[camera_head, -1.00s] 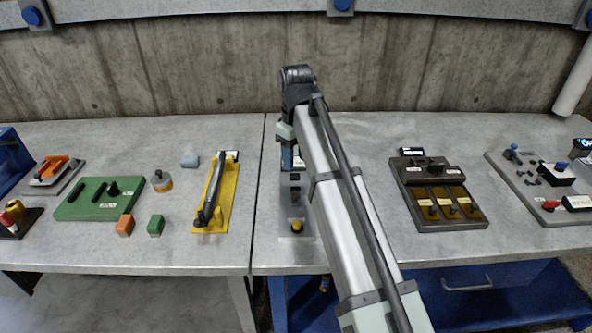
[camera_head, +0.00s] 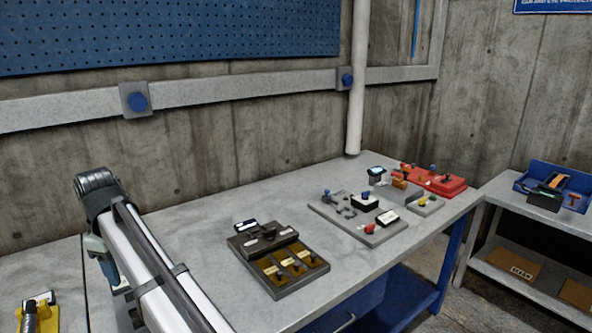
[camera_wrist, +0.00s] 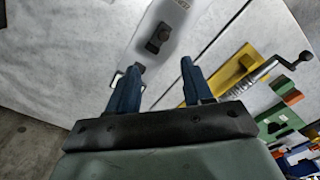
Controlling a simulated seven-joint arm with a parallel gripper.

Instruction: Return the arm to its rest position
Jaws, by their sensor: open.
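My gripper (camera_wrist: 162,70) shows in the wrist view as two dark blue fingers spread apart, with nothing between them. It is over the grey worktop, near a light grey plate (camera_wrist: 172,22) that carries a dark knob (camera_wrist: 158,38). I cannot tell the exact gap between the fingertips and the plate. In the head view my arm crosses the lower left, and its fingers are mostly hidden behind the arm.
A dark panel with brown sections (camera_head: 285,268) lies right of my arm. A grey control board (camera_head: 358,220) and a red case (camera_head: 432,180) are farther right. A yellow plate (camera_wrist: 232,72) lies beside the gripper. A side shelf (camera_head: 535,215) holds a blue bin.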

